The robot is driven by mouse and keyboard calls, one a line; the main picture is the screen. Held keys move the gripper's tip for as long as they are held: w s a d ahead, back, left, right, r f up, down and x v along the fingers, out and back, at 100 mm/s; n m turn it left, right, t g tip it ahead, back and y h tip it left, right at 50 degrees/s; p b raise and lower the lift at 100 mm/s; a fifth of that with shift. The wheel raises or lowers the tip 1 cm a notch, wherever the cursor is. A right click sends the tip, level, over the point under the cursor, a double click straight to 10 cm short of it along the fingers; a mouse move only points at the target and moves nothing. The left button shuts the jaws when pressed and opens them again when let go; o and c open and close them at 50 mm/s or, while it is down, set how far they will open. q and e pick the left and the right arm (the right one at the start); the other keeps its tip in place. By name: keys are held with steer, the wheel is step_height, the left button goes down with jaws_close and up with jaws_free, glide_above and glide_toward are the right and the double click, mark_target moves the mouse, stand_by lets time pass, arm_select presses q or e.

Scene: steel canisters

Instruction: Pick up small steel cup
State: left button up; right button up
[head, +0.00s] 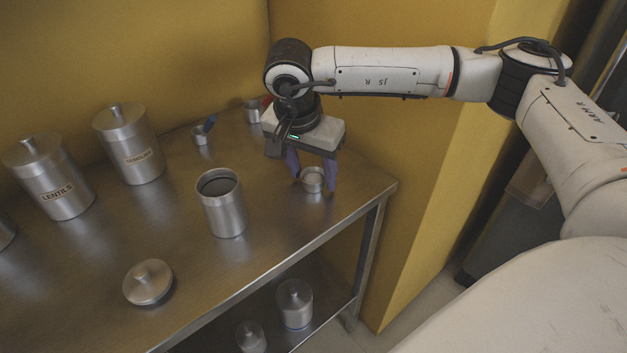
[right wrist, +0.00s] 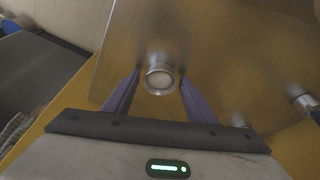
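The small steel cup (head: 313,181) stands upright on the steel table near its right end. In the right wrist view the cup (right wrist: 160,80) is between the two fingertips, its round opening facing the camera. My right gripper (head: 312,176) points down over the cup, with one purple finger on each side. In the right wrist view the fingers of this gripper (right wrist: 159,83) are spread, with a small gap to the cup on both sides. My left gripper is not in view.
An open canister (head: 222,208) stands left of the cup, with a loose lid (head: 148,282) nearer the front. Lidded canisters (head: 131,146) stand further left. Two more small cups (head: 201,136) (head: 253,113) are behind. The table edge (head: 376,202) is close on the right.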

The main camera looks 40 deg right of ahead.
steer(key=c, duration=0.9)
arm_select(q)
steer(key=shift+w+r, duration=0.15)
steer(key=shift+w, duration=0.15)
